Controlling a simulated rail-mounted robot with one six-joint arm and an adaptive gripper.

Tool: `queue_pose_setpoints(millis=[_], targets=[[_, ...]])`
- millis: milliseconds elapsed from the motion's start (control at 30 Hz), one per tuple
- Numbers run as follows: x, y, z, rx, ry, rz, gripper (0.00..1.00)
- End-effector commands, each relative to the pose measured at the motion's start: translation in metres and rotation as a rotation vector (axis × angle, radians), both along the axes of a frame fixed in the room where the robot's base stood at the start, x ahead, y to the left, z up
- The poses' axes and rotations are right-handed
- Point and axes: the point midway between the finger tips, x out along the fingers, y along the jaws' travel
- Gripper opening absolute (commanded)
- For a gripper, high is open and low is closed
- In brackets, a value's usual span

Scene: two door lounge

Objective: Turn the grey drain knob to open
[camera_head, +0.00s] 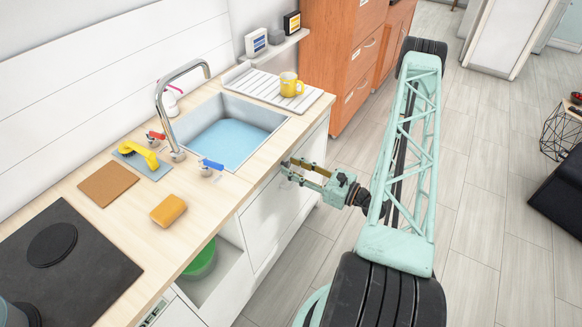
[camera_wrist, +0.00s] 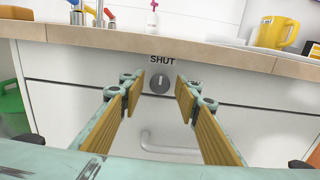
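My gripper (camera_head: 289,169) is open and empty, in front of the cabinet front. In the wrist view its two yellow-padded fingers stand apart, one to each side of the knob, with a gap on both sides. I cannot tell how far the tips are from the panel. In the head view I cannot make out the knob. The sink (camera_head: 229,133) holds blue water.
A grey bar handle (camera_wrist: 168,150) sits on the cabinet front below the knob. The counter edge (camera_wrist: 160,52) overhangs above. A yellow mug (camera_head: 290,84) stands on the drying rack, and a sponge (camera_head: 169,210) lies on the counter. A green bucket (camera_head: 201,262) stands in the open cabinet.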

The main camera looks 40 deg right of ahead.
Motion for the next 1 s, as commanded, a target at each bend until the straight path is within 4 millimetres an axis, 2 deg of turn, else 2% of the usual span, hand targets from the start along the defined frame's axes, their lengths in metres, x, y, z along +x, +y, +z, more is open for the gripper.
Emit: queue_pose_setpoints(millis=[200, 567, 800, 1000], targets=[[0.0073, 0.0021, -0.0001, -0.001, 0.0, 0.0, 0.3], [0.0083, 0.0023, 0.0, 0.0, 0.0, 0.0, 0.3], [0.0082, 0.0022, 0.0001, 0.0, 0.0, 0.0, 0.08], [0.0082, 0.0022, 0.0, 0.004, 0.001, 0.0, 0.08]])
